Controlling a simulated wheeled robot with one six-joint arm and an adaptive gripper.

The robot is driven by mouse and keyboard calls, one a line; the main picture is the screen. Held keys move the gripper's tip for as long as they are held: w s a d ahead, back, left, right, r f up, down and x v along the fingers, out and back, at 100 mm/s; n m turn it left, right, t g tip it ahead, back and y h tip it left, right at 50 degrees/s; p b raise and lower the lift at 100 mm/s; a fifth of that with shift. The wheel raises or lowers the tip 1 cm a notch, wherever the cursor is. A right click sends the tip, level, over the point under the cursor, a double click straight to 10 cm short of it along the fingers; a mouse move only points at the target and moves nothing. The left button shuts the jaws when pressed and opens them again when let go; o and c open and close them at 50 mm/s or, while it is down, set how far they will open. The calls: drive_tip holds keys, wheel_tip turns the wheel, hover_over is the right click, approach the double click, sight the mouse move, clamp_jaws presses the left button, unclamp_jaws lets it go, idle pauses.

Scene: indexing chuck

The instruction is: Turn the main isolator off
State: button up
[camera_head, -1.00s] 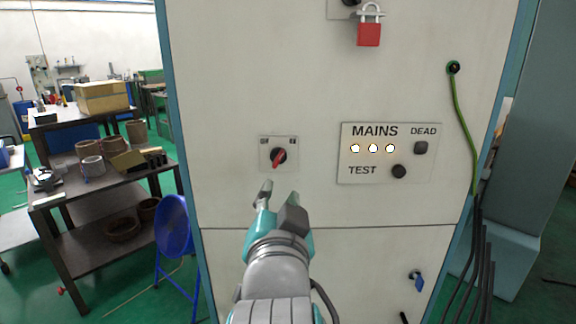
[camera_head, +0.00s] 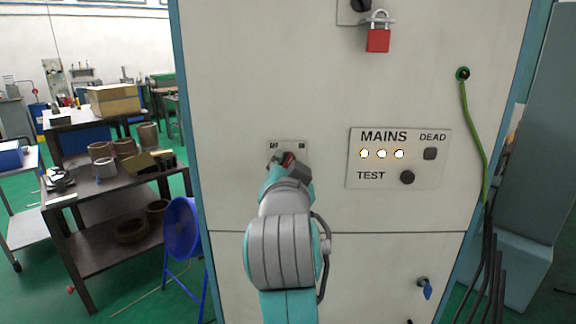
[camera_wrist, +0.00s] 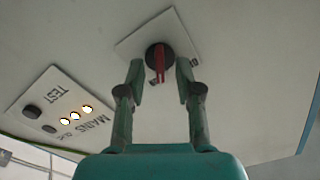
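A rotary switch with a red handle (camera_wrist: 160,64) on a black boss sits on a pale square plate (camera_head: 303,146) marked OFF at left and ON at right. In the head view my gripper (camera_head: 290,162) covers most of the switch, with a little red showing. In the wrist view my gripper (camera_wrist: 160,76) is open. Its two fingers stand on either side of the red handle, with visible gaps; I see no contact. The handle's exact angle to the labels is hard to tell. A second black knob (camera_head: 361,4) is cut off at the top edge.
A red padlock (camera_head: 378,40) hangs below the upper knob. The MAINS panel (camera_head: 440,168), right of the switch, has three lit lamps (camera_head: 381,154). A green cable (camera_head: 473,120) and a blue key (camera_head: 427,290) are at right.

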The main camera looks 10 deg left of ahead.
drive_tip(key=shift+w, duration=0.25)
clamp_jaws()
